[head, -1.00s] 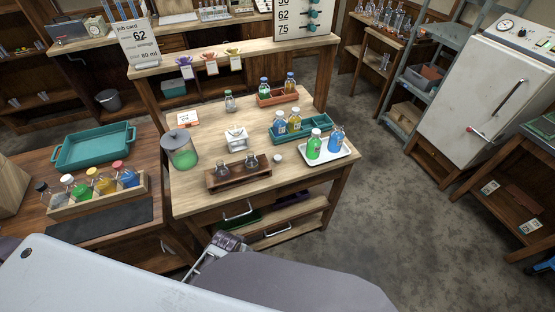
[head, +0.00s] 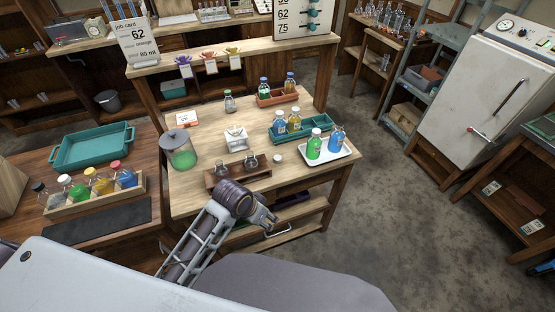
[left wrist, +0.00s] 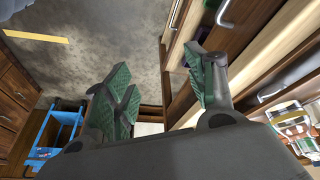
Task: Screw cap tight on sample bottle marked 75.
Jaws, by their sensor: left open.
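On the wooden table, a green bottle (head: 314,147) and a blue bottle (head: 336,139) stand on a white tray (head: 344,153), both with white caps. Two more capped bottles (head: 287,121) stand in a teal rack (head: 302,133). Marks on the bottles are too small to read, so I cannot tell which is 75. A small white round thing (head: 277,159), maybe a loose cap, lies left of the tray. My left gripper (head: 269,221) is open and empty in front of the table's front edge; its parted fingers show in the left wrist view (left wrist: 164,88). My right gripper is out of view.
A brown rack (head: 238,176) with two small flasks lies near the front edge. Open shelves are below the tabletop.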

